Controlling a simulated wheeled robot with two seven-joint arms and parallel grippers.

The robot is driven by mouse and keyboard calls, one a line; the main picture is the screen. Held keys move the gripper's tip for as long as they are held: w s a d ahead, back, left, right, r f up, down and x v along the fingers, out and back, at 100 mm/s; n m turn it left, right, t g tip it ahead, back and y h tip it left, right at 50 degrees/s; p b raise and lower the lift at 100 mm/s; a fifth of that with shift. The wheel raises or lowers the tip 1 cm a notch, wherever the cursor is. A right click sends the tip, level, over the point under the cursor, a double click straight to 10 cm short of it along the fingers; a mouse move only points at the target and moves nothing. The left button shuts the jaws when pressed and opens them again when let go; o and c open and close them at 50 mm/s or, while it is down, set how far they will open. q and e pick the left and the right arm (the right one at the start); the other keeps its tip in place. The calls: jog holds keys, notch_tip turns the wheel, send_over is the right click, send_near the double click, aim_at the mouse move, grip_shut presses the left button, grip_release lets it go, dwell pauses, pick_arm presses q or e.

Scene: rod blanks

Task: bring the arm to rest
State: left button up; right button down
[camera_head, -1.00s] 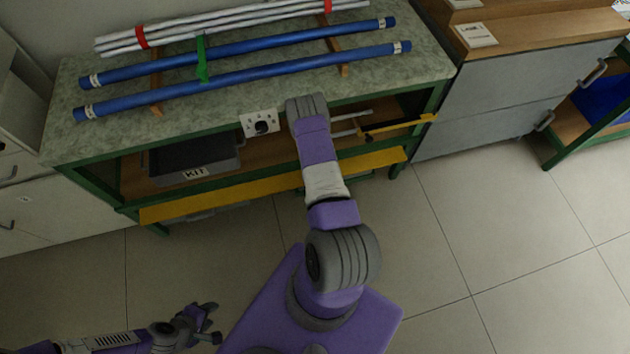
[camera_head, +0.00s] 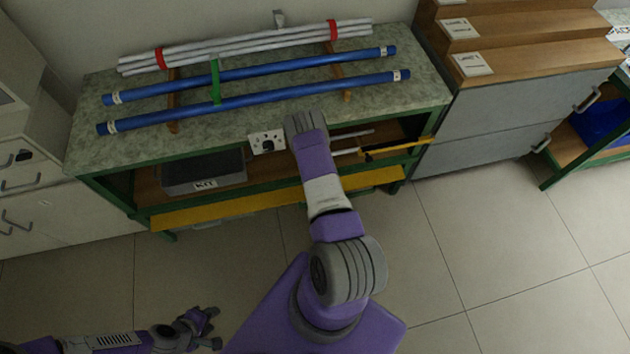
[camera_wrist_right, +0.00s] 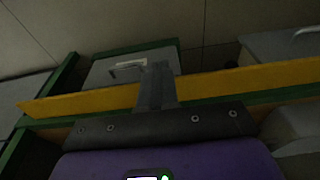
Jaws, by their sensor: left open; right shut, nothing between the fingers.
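My left gripper (camera_head: 212,328) is at the bottom left of the head view, out over the floor and well apart from the bench. Its fingers are spread and hold nothing. My right gripper (camera_wrist_right: 157,85) shows in the right wrist view, with its fingers together and nothing between them. In that view it stands in front of a yellow bar (camera_wrist_right: 80,101); I cannot tell whether it touches the bar. In the head view I cannot make out the right fingers.
A green-framed bench (camera_head: 400,100) carries two blue rods (camera_head: 270,96), (camera_head: 250,69) and a bundle of white rods (camera_head: 240,45) with red bands. A grey KIT box (camera_head: 205,172) sits on its lower shelf. Grey drawers (camera_head: 490,125) stand to the right. The floor (camera_head: 470,250) is clear.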

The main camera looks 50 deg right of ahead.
jog(key=w+a+r+n+y, duration=0.1)
jog(key=a+r, duration=0.3)
jog(key=a, duration=0.5)
jog(key=w+a+r+n+y, duration=0.1)
jog(key=a+r+y, duration=0.1)
jog(key=a+r, duration=0.3)
jog(key=w+a+r+n+y, duration=0.1)
jog(key=a+r, duration=0.3)
jog(key=a, duration=0.8)
jog(key=shift+w+a+r+n, duration=0.15)
jog(key=shift+w+a+n, duration=0.1)
jog(key=shift+a+n, duration=0.15)
jog(key=c, duration=1.6)
grip_release()
jog(key=shift+n+g+y, duration=0.5)
jog(key=shift+n+y, duration=0.2)
jog(key=a+r, duration=0.1)
jog(key=s+a+r, duration=0.1)
jog(key=a, duration=0.1)
jog(key=s+a+r, duration=0.1)
jog(key=a, duration=0.1)
jog(key=shift+s+r, duration=0.2)
jog(key=shift+r, duration=0.2)
jog(key=o, duration=0.5)
